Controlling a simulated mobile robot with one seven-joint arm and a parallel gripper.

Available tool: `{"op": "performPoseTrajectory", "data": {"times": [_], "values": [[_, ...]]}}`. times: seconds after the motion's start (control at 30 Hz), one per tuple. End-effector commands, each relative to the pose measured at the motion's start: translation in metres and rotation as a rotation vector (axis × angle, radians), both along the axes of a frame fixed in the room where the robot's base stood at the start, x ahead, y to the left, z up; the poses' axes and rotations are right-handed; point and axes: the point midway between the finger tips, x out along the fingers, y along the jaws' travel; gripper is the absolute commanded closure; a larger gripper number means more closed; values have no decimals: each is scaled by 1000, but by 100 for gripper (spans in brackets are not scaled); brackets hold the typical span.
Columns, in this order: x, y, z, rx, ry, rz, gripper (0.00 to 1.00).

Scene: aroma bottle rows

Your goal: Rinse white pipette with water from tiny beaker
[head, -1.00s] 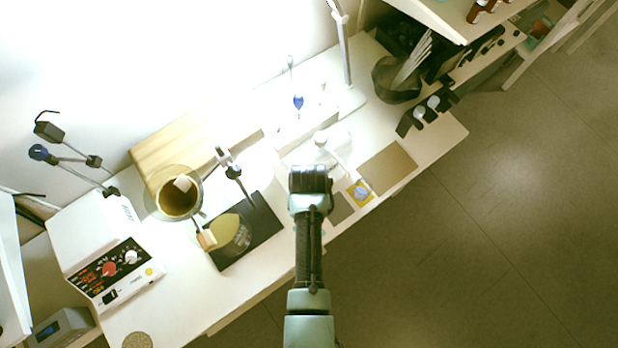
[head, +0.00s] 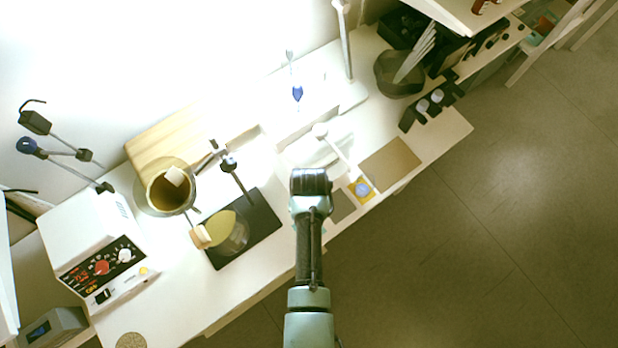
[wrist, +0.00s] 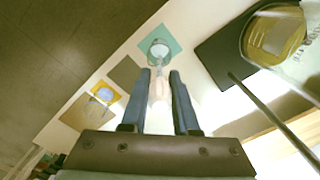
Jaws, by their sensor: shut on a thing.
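The pale white pipette (wrist: 158,88) is held between the two blue fingers of my gripper (wrist: 158,76) in the wrist view. Its thin end points at a tiny glass beaker (wrist: 158,49) on a teal square. The tip overlaps the beaker in the picture; I cannot tell whether it is inside or above it. In the head view my wrist (head: 311,182) covers the gripper, the pipette and that beaker.
A bluish dish (head: 362,188) sits on a yellow square beside my wrist. A flask with yellow liquid (head: 226,231) lies over a dark plate (head: 262,213) to the left. A pot of brown liquid (head: 171,192) stands further left. The floor (head: 480,240) is clear.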

Motion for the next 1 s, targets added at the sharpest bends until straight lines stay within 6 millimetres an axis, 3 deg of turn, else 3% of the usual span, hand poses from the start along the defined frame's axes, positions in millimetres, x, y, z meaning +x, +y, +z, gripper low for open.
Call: {"op": "performPoseTrajectory", "data": {"times": [0.6, 1.0], "values": [[0, 0, -45, 0, 0, 0, 85], [0, 0, -55, 0, 1, 0, 85]]}}
